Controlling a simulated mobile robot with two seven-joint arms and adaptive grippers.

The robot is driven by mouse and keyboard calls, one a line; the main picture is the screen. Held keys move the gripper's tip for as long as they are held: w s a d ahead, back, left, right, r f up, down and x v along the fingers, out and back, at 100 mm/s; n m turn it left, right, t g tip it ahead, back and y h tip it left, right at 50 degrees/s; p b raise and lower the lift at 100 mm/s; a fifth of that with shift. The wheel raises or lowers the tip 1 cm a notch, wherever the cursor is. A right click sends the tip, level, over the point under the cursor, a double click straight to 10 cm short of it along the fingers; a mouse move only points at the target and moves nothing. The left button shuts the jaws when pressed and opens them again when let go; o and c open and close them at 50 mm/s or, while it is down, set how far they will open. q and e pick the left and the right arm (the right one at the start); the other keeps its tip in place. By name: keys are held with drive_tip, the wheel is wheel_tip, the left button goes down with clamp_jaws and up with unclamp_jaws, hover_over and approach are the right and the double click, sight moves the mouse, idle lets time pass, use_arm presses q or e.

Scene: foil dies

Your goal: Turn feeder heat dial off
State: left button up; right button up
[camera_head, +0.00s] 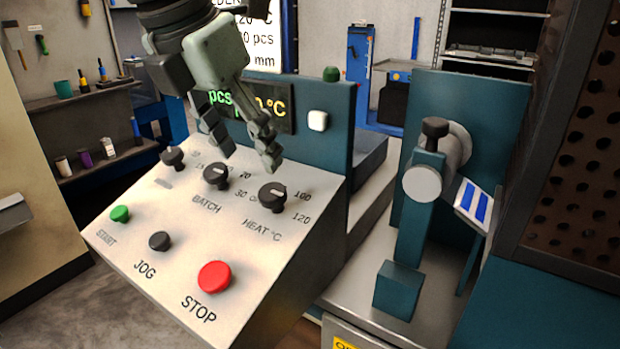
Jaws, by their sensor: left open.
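The heat dial (272,197) is a black knob above the "HEAT °C" label on the sloped control panel (165,205). Its white mark points to the upper right, toward the printed 100. The 100 and 120 marks show, but I cannot read an off mark. My left gripper (246,152) comes down from the top with its two fingers apart and empty. It hangs above and behind the batch dial (216,176) and the heat dial, and appears clear of both. It covers part of the green and yellow display (283,107). My right gripper is out of view.
Another black dial (172,157) stands left of the batch dial. A green start button (120,213), a black jog button (159,240) and a large red stop button (214,277) sit on the front. A teal feeder stand (412,225) with a roller is at right.

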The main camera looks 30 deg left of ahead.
sight(272, 190)
use_arm(q)
drive_tip(key=x, duration=0.7)
drive_tip(key=shift+w+d+f, duration=0.3)
drive_tip(key=shift+f, duration=0.05)
drive_tip(key=shift+c, duration=0.6)
drive_tip(key=c, duration=1)
